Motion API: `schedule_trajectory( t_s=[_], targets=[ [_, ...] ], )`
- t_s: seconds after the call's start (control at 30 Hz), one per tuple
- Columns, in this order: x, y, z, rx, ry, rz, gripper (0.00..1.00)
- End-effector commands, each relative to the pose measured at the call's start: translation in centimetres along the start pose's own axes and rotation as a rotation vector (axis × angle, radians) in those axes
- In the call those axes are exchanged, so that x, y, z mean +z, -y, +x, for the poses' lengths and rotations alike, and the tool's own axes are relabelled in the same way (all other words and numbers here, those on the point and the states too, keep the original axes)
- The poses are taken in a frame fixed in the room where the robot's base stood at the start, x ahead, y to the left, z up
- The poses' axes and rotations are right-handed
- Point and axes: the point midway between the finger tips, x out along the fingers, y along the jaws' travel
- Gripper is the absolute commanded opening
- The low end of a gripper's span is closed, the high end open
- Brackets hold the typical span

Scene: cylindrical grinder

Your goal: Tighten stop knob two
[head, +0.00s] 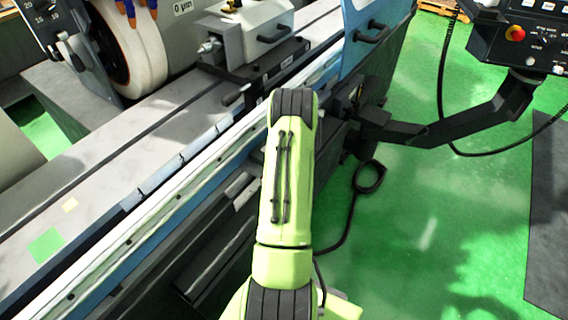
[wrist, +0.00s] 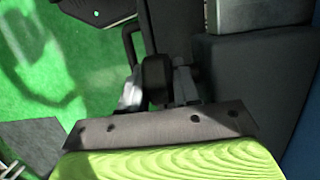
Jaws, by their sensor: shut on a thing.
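In the wrist view my gripper (wrist: 157,92) has a grey finger on each side of a dark rounded knob (wrist: 155,72) and is shut on it. The knob sits beside the dark side of the machine (wrist: 255,75). I cannot read any mark that tells which stop knob it is. In the head view my yellow-green arm reaches forward to the machine's front side, and it hides my gripper and the held knob.
The grinder table (head: 110,165) runs diagonally at the left, with a grinding wheel (head: 135,50) behind it. A control panel (head: 520,40) on a dark bracket arm (head: 450,125) stands at the right. Green floor (head: 430,230) is open at the right.

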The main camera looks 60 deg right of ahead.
Motion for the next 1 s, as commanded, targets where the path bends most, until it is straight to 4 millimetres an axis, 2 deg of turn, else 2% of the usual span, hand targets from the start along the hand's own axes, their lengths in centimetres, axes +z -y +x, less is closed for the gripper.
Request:
schedule_trajectory(
  t_s=[0.4,0.87,0.9,0.93,1.0],
  targets=[
    [-0.03,0.01,0.07,-0.001,0.154,0.001,0.01],
    [0.01,0.01,0.15,0.001,0.168,0.001,0.01],
    [0.01,0.01,0.15,0.001,0.168,0.001,0.33],
    [0.01,0.01,0.15,0.001,0.168,0.001,0.37],
    [0.00,0.01,0.15,0.001,0.168,0.001,0.37]
  ],
)
